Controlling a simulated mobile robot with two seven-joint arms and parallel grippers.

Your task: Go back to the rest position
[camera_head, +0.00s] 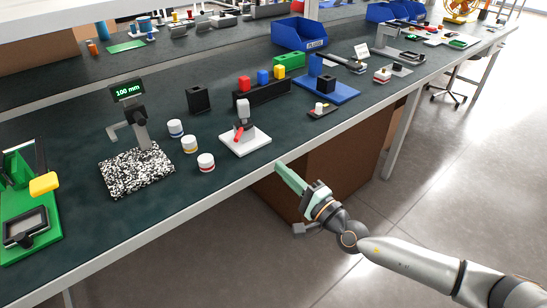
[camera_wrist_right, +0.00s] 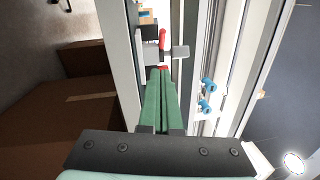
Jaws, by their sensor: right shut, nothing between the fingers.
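My right gripper (camera_head: 283,170) is in front of the bench's front edge, beside the white-based fixture in the head view. Its green fingers are shut and empty. In the right wrist view the closed fingers (camera_wrist_right: 160,72) point toward a red handle (camera_wrist_right: 162,38) and a grey part beside it. My right arm reaches in from the lower right over the open floor. The fixture with a red lever (camera_head: 246,140) stands upright on the bench just beyond the fingertips. I cannot tell whether the fingertips touch the bench edge. My left gripper is not in view.
The dark-topped bench (camera_head: 215,192) carries a display stand reading 100 mm (camera_head: 127,90), several white pucks with coloured bands, a row of coloured blocks (camera_head: 263,78) and a blue bin (camera_head: 299,33). Brown boxes (camera_head: 345,155) stand below it.

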